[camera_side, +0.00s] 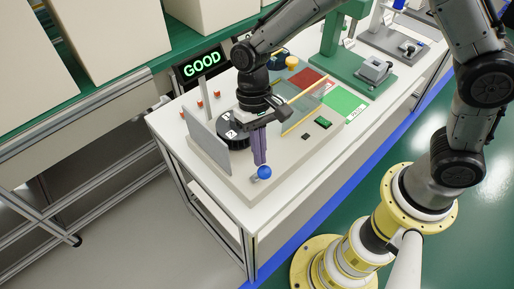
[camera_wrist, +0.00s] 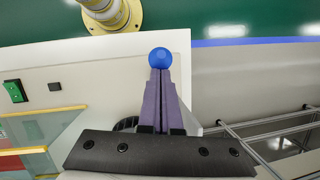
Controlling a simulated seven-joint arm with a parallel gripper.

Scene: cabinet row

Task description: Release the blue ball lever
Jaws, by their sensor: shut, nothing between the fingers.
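The blue ball (camera_side: 264,172) of the lever shows near the front corner of the grey base plate in the side view. In the wrist view the blue ball (camera_wrist: 160,58) sits right at the tips of my gripper's fingers. My gripper (camera_side: 260,160) points down with its long purple fingers shut and nothing between them. In the wrist view its closed fingertips (camera_wrist: 160,76) appear to meet the ball's edge; I cannot tell whether they touch it. Most of the lever's shaft is hidden.
A grey upright plate (camera_side: 208,142) stands left of my gripper. A clear panel with yellow edges (camera_side: 302,106) stands to the right. A sign reading GOOD (camera_side: 201,64) and a green press (camera_side: 340,60) stand behind.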

